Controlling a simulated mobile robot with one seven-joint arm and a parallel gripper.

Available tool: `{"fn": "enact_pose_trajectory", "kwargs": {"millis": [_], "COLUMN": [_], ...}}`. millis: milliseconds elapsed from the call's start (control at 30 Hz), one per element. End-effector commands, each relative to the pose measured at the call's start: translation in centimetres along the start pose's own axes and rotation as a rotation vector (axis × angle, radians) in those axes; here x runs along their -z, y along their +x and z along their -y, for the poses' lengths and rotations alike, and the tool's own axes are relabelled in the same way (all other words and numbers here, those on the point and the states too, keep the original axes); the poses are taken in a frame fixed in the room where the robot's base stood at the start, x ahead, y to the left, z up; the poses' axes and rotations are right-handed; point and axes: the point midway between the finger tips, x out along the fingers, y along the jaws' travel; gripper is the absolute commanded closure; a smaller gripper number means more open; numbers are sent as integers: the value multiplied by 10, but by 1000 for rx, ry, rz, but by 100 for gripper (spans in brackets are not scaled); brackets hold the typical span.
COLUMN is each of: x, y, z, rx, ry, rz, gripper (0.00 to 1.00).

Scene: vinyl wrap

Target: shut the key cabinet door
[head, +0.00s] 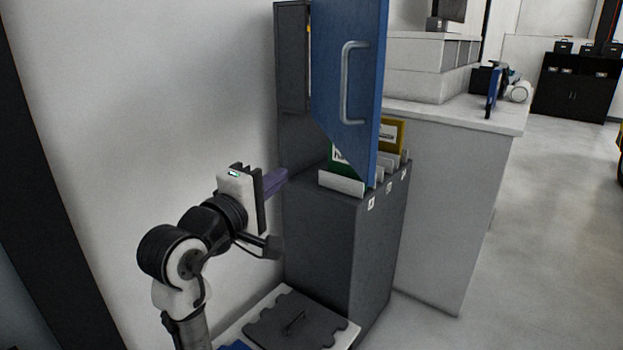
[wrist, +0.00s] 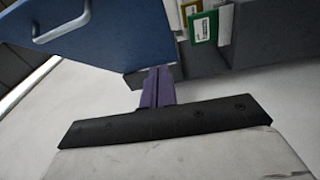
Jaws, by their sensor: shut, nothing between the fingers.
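The key cabinet (head: 292,62) is a dark grey box on the wall in the head view. Its blue door (head: 332,75) stands open, swung out from the wall, with a grey bar handle (head: 347,85) on its face. The door (wrist: 110,22) and handle (wrist: 62,24) also show at the upper left of the wrist view. My gripper (head: 282,177) is shut and empty, its purple fingers together, low and left of the door near the wall. The fingers (wrist: 157,80) point toward the door's lower edge in the wrist view, apparently without touching it. The cabinet's interior is mostly hidden.
A dark grey stand (head: 325,235) below the door holds green (head: 345,170) and yellow (head: 391,133) items in upright slots. A white counter (head: 445,190) stands to the right. A dark-topped low box (head: 295,320) is on the floor in front. Open floor (head: 550,240) lies at right.

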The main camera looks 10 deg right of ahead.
Motion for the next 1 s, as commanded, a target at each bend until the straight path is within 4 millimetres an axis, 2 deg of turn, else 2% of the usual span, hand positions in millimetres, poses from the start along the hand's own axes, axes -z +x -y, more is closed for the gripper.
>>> {"fn": "enact_pose_trajectory", "kwargs": {"millis": [100, 267, 733, 800, 1000], "x": [-16, -20, -28, -38, -52], "y": [9, 22, 114, 120, 133], "z": [11, 13, 17, 16, 17], "rx": [54, 67, 65, 63, 62], "ry": [-47, -58, -55, -54, -54], "rz": [62, 74, 72, 71, 68], "gripper": [100, 100, 100, 100, 100]}}
